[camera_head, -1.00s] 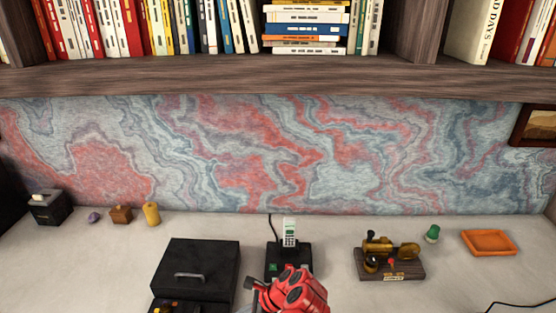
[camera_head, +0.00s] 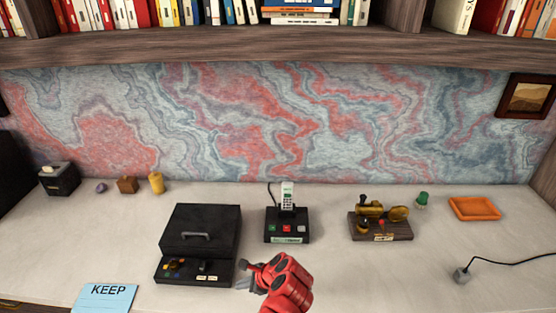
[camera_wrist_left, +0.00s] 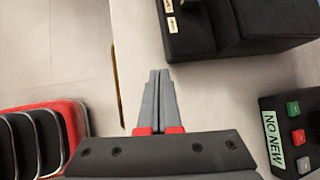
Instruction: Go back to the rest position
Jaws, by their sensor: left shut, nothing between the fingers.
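My left gripper (camera_head: 246,278) is at the end of the red arm, low in the middle of the head view. It is just right of the black box's front corner and in front of the phone base. In the left wrist view, the gripper's two grey fingers (camera_wrist_left: 160,95) lie together, shut and empty, apart from the things around them. My right gripper is not in view.
A black box (camera_head: 202,229) with a handle and a phone base (camera_head: 286,238) stand nearby. A brass device (camera_head: 382,220) and an orange tray (camera_head: 474,208) are further right. A blue KEEP note (camera_head: 105,298) lies front left. The front right desk is mostly clear, with a cable.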

